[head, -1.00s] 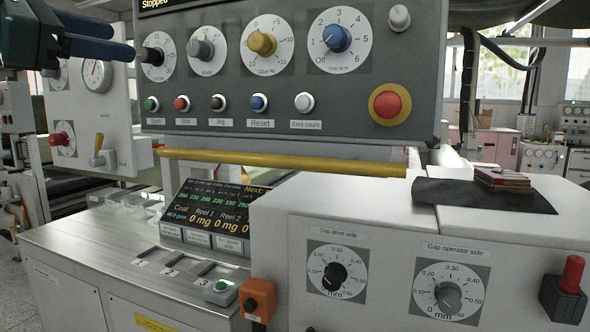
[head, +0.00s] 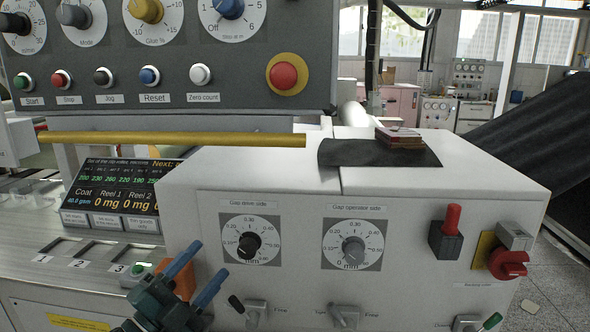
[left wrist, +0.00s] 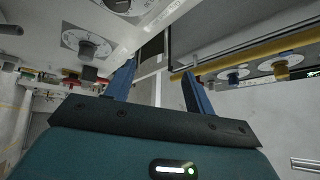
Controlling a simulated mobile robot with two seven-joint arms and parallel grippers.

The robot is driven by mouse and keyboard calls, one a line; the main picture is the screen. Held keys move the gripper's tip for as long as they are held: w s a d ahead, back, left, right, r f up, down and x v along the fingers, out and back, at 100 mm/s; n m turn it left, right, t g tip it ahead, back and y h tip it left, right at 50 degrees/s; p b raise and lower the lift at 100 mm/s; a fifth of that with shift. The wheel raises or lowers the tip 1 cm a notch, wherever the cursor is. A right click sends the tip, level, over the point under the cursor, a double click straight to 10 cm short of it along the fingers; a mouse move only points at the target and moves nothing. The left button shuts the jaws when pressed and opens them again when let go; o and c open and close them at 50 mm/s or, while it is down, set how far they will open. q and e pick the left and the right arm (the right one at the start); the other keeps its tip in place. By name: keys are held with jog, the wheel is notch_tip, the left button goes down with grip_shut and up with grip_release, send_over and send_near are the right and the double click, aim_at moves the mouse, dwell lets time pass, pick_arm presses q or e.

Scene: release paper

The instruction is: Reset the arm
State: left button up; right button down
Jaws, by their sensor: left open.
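My left gripper (head: 196,274) shows at the bottom left of the head view, in front of the grey machine housing and beside the left gap dial. Its two blue fingers are apart with nothing between them. In the left wrist view the open fingers (left wrist: 158,85) point away over the dark gripper body, with parts of the machine beyond. My right gripper is not in the head view.
The housing (head: 410,235) carries two gap dials, small levers below them, a red-topped switch (head: 450,225) and a red rotary switch (head: 508,263). A control panel (head: 250,95) with knobs and buttons stands behind, above a yellow bar (head: 170,138). A display (head: 115,185) sits left.

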pick_arm(q)
jog(key=s+f+n+g+y, duration=0.1)
jog(key=s+f+n+y, duration=0.4)
jog(key=f, duration=0.4)
jog(key=s+f+n+g+y, duration=0.2)
jog(key=s+f+n+y, duration=0.1)
jog(key=f+n, duration=0.55)
jog(key=s+d+f+n+g+y+p, duration=0.1)
jog(key=s+f+n+g, duration=0.3)
jog(key=s+f, duration=0.7)
jog(key=shift+s+f+g, duration=0.25)
jog(key=shift+f+g, duration=0.15)
jog(key=shift+f, duration=0.4)
